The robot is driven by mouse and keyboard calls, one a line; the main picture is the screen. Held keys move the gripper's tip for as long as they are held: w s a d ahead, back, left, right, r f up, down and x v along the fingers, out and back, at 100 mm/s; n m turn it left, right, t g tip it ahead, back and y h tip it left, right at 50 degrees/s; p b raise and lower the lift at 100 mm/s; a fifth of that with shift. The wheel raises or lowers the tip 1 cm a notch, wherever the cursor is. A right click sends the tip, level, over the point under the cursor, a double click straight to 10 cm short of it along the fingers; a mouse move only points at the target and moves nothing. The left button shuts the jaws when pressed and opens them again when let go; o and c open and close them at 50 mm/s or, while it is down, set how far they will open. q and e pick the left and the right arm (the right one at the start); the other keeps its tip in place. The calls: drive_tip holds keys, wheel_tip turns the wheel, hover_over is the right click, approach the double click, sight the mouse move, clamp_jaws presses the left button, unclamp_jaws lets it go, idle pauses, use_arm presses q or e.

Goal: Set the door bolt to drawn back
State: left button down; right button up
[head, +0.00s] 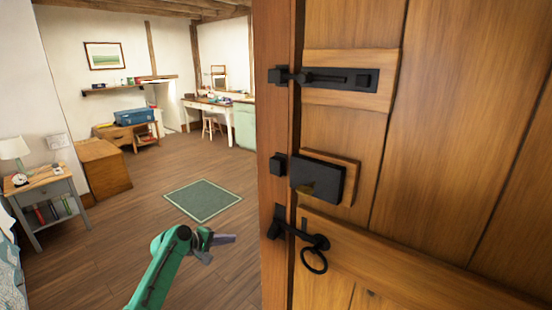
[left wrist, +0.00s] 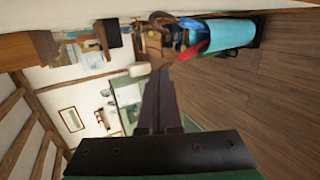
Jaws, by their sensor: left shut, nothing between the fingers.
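The wooden door (head: 440,130) fills the right of the head view. Near its top, the black door bolt (head: 340,79) lies level on a wooden rail. Its bar appears to reach left across the door's edge to the black keeper (head: 278,75) on the post; the exact end is too small to tell. My left gripper (head: 224,239) is low and left of the door, well below the bolt and apart from it. Its fingers are shut and empty, and they also show in the left wrist view (left wrist: 160,103). My right gripper is out of view.
Below the bolt, a black box lock (head: 318,180) and a latch with a ring handle (head: 314,260) stick out from the door. A green rug (head: 202,200) lies on open floor. A grey side table (head: 45,187) and wooden chest (head: 104,170) stand at left.

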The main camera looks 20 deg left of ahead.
use_arm(q)
drive_tip(key=s+d+r+m+t+h, duration=0.1)
drive_tip(key=d+r+h, duration=0.15)
drive_tip(key=r, duration=1.25)
drive_tip(key=d+r+m+t+h, duration=0.1)
drive_tip(key=r+h, duration=0.3)
drive_tip(key=r, duration=1.2)
drive_tip(key=s+d+r+m+g+h, duration=0.25)
drive_tip(key=s+r, duration=0.45)
drive_tip(key=r, duration=0.5)
drive_tip(key=m+g+h+p, duration=0.2)
drive_tip(key=p, duration=0.5)
approach(305, 78)
drive_tip(key=shift+t, duration=0.25)
drive_tip(key=w+d, duration=0.3)
drive_tip(key=w, duration=0.2)
drive_tip(key=shift+d+f, duration=0.1)
drive_tip(key=shift+d, duration=0.3)
drive_tip(key=shift+s+d, duration=0.2)
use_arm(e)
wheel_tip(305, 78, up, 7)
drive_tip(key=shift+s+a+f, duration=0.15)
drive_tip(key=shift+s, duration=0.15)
use_arm(q)
drive_tip(key=shift+w+f, duration=0.1)
